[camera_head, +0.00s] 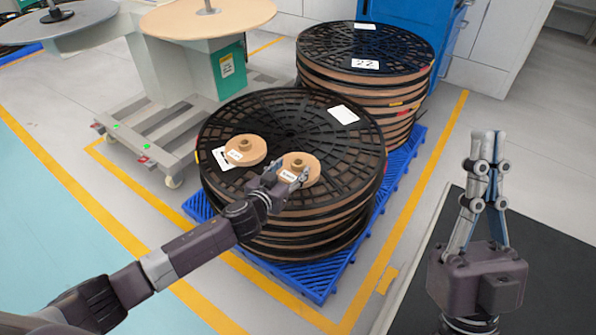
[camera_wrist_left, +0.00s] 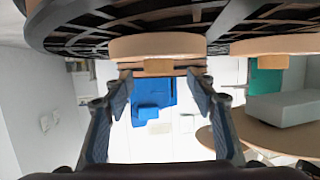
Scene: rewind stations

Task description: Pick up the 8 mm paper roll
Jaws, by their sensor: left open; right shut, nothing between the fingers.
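Two small tan paper rolls lie flat on the top black reel of the front stack, a left one (camera_head: 246,150) and a right one (camera_head: 309,161). Each has a raised hub and a white label; I cannot read the width on either. My left gripper (camera_head: 287,174) is open and empty at the near side of the right roll and hides part of it. In the left wrist view, which looks upside down, a roll (camera_wrist_left: 157,46) with its hub shows straight ahead between the open fingers (camera_wrist_left: 160,78). My right gripper (camera_head: 488,150) is shut and empty, pointing up at the right.
The front reel stack (camera_head: 363,150) stands on a blue pallet (camera_head: 400,166), with a second reel stack (camera_head: 415,50) behind. A rewind station (camera_head: 190,55) with round tables stands at the back left. A dark mat (camera_head: 555,260) lies at the right.

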